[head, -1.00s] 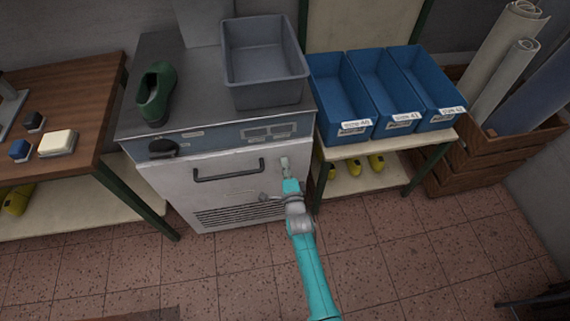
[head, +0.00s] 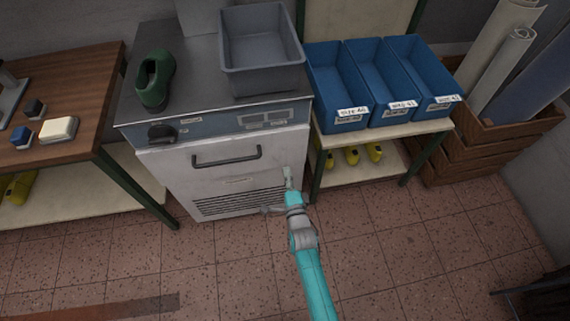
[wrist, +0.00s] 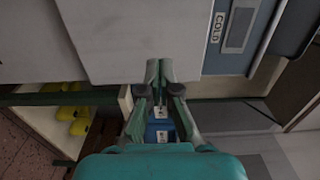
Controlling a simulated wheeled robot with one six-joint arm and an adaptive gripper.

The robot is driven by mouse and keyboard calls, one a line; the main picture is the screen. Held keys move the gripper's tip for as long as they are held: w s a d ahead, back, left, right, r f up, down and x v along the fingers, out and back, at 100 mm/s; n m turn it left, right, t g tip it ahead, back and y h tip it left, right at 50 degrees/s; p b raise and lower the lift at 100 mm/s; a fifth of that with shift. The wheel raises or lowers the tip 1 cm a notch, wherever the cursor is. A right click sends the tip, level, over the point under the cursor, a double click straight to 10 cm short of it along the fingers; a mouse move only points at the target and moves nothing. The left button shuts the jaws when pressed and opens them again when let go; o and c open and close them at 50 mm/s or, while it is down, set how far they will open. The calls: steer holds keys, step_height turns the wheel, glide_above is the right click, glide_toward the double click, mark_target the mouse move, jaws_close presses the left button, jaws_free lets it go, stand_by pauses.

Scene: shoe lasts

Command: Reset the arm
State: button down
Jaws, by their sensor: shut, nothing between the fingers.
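My teal arm reaches up from the bottom of the head view, and my gripper (head: 288,174) is in front of the lower right of the grey-white machine door (head: 220,180). In the wrist view the two fingers (wrist: 159,66) are together at their tips, with nothing held between them. I cannot tell how far the fingers are from the door.
A green shoe last (head: 155,78) and an empty grey bin (head: 262,80) stand on the machine top. Blue bins (head: 335,88) with size labels stand on the right bench, yellow lasts (head: 352,154) beneath. A wooden table (head: 75,90) stands left. Open floor lies in front.

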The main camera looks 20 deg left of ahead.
steer(key=shift+v, duration=2.4)
steer(key=s+d+r+n+h, duration=0.1)
steer(key=s+d+n+h, duration=0.35)
steer(key=s+d, duration=1.65)
steer(key=s+d+r+n+h, duration=0.2)
steer(key=s+d+r, duration=0.3)
steer(key=s+r, duration=0.3)
steer(key=s+d+r+n+h, duration=0.2)
steer(key=s+d+r+n, duration=0.3)
steer(key=s+r, duration=0.4)
steer(key=shift+d+r+g+h, duration=0.3)
steer(key=shift+d+h, duration=0.05)
steer(key=shift+d, duration=0.3)
